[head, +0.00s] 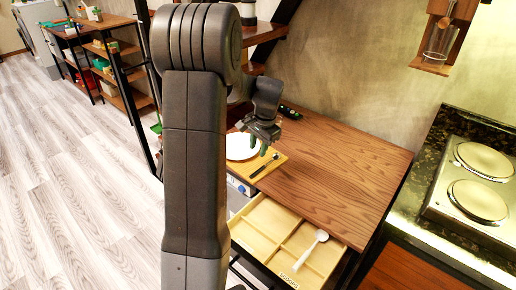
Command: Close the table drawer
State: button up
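The table drawer (262,223) is pulled out from the front of the wooden table (335,165). It is pale wood with several compartments and a label on its front. A white spoon (311,249) lies inside it, towards the right. My gripper (259,147) is above the table's left part, near a white plate and a cutting board, behind the drawer and apart from it. Its fingers look parted, with nothing seen between them. My arm hides the drawer's left end and part of its front.
A white plate (240,147) and a board (268,168) with a dark utensil sit at the table's left. A stove (470,190) on a dark counter stands at right. Shelves stand at the back left. The floor at left is clear.

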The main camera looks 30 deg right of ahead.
aim_at(269, 238)
jog(key=z, duration=1.3)
